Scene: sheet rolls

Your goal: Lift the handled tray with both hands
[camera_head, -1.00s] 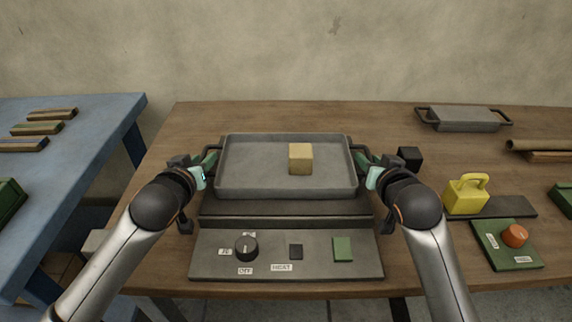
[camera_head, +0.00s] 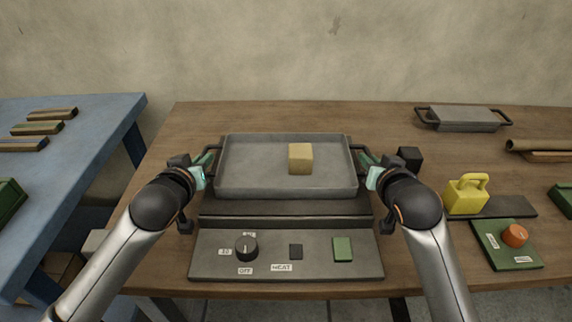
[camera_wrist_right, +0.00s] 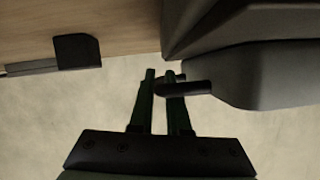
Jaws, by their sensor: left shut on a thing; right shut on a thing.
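The grey handled tray (camera_head: 250,184) is level above a dark heater base (camera_head: 285,207), with a tan block (camera_head: 300,158) lying inside it toward the right. I cannot tell whether the tray touches the base. My left gripper (camera_head: 208,160) is shut on the tray's left handle. My right gripper (camera_head: 366,160) is shut on the right handle (camera_head: 355,148). In the right wrist view, the green fingers of my right gripper (camera_wrist_right: 163,85) close around the dark handle bar (camera_wrist_right: 190,87) beside the tray's side (camera_wrist_right: 270,75). The finger contacts are partly hidden in the head view.
A control panel with a black knob (camera_head: 246,247) and a green button (camera_head: 343,248) is in front. A black block (camera_head: 410,157) sits near my right gripper. Behind is clear tabletop.

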